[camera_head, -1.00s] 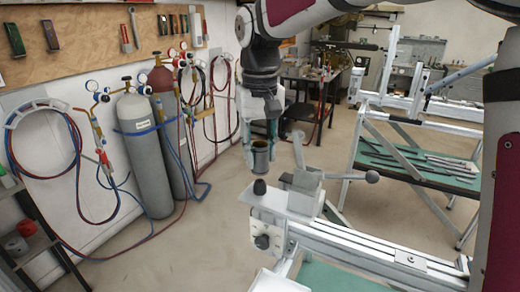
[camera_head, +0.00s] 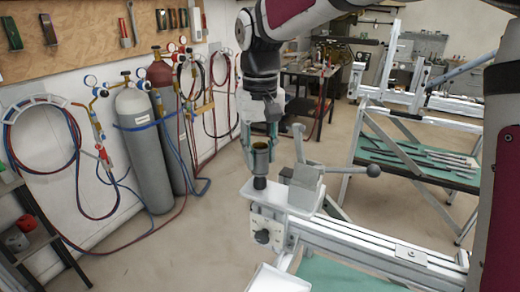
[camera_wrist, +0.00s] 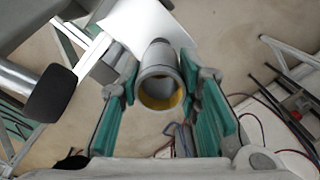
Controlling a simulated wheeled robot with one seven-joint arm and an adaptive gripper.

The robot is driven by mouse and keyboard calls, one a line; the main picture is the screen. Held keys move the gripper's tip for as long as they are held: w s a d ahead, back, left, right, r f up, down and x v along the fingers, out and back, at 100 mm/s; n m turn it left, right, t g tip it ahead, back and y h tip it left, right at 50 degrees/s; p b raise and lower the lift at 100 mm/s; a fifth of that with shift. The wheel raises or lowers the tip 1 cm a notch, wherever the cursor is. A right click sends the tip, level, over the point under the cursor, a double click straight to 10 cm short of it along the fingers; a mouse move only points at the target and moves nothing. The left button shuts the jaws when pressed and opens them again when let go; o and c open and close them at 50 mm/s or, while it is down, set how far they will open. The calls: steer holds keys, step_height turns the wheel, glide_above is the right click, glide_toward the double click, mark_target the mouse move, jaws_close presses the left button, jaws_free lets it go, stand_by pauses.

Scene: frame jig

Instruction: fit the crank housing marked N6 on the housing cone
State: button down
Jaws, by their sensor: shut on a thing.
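The crank housing is a grey hollow cylinder with a brass-coloured inside (camera_head: 261,157). My gripper (camera_head: 261,142) is shut on it and holds it upright. The dark housing cone (camera_head: 260,183) stands on the near end of the jig, right under the housing. The housing's lower end meets or overlaps the cone's top in the head view; I cannot tell whether they touch. In the wrist view the housing (camera_wrist: 159,72) sits between the green finger pads of my gripper (camera_wrist: 161,92). No N6 marking is legible, and the cone cannot be made out there.
A clamp with a ball-ended lever (camera_head: 373,170) stands on the jig just right of the cone. The jig's rail (camera_head: 370,257) runs to the lower right. Gas cylinders (camera_head: 145,150) and hoses stand at the left wall. The floor between is free.

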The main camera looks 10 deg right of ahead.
mark_target(260, 167)
steer(key=shift+f+b, duration=0.45)
steer(key=shift+f, duration=1.5)
steer(key=c, duration=1.1)
jaws_free()
